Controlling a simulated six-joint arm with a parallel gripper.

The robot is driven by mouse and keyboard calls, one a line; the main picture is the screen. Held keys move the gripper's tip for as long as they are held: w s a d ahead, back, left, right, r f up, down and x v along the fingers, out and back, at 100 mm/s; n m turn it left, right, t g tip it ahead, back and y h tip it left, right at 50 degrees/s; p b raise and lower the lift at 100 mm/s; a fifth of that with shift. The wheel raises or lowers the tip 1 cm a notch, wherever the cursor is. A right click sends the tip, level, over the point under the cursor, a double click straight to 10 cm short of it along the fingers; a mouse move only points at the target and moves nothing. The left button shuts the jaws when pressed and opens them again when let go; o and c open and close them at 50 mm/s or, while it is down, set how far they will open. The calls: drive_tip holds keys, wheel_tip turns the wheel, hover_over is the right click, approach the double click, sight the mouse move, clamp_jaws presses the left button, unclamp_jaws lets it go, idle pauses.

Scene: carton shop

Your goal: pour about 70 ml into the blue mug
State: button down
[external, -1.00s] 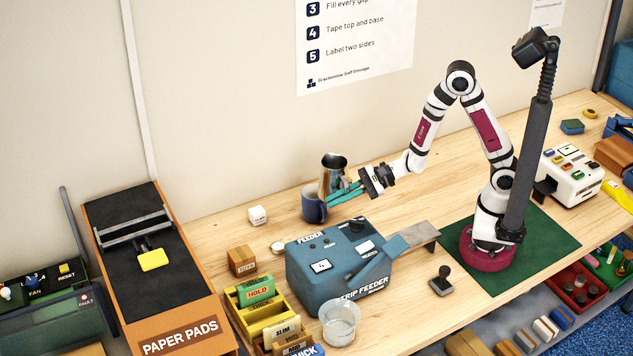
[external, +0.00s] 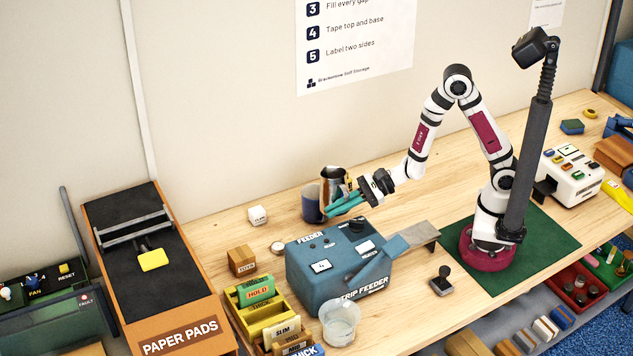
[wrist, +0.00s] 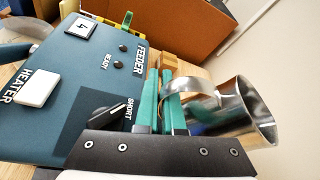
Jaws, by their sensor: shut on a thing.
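A steel pitcher (external: 330,184) with a curved handle is held by my gripper (external: 345,203), behind the strip feeder. In the wrist view the teal fingers of my gripper (wrist: 165,102) are closed on the handle, and the pitcher (wrist: 240,110) is to their right. In the external view the pitcher looks about upright; whether it touches the table I cannot tell. The blue mug (external: 309,205) stands on the table just left of the pitcher, which overlaps part of it. The mug's inside is not visible, and no stream of liquid shows.
The blue strip feeder (external: 305,278) stands close in front of the mug and gripper. A clear beaker (external: 340,325) is in front of the feeder. The back wall is close behind.

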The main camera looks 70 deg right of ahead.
sight(322, 189)
drive_tip(key=w+d+f+m+y, duration=0.1)
drive_tip(key=m, duration=0.1)
drive_tip(key=w+d+f+m+g, duration=0.1)
drive_tip(key=d+f+m, duration=0.1)
drive_tip(key=shift+w+d+g+y, duration=0.15)
drive_tip(key=shift+w+g+y, duration=0.15)
drive_tip(key=shift+w+y, duration=0.1)
drive_tip(key=shift+w+d+r+m+g+y, duration=0.2)
drive_tip(key=shift+d+m+y, duration=0.15)
drive_tip(key=shift+m, duration=0.2)
drive_tip(key=shift+w+d+r+m+g+y, duration=0.2)
drive_tip(key=shift+m+y, duration=0.25)
drive_tip(key=shift+m, duration=0.1)
drive_tip(key=shift+w+d+r+m, duration=0.15)
drive_tip(key=shift+d+r+m, duration=0.05)
drive_tip(key=shift+r+m, duration=0.25)
drive_tip(key=shift+w+d+r+m+y+p, duration=0.2)
drive_tip(key=shift+r+m, duration=0.1)
drive_tip(key=shift+r, duration=0.1)
drive_tip(key=shift+w+d+r+m+y+p, duration=0.1)
drive_tip(key=shift+d+r+m+y, duration=0.05)
drive_tip(key=shift+r+m+y, duration=0.15)
drive_tip(key=shift+w+d+r, duration=0.1)
drive_tip(key=shift+r, duration=0.05)
drive_tip(key=shift+w+d+r+m, duration=0.15)
drive_tip(key=shift+d+r+m, duration=0.1)
drive_tip(key=shift+r+m, duration=0.1)
idle(0.5)
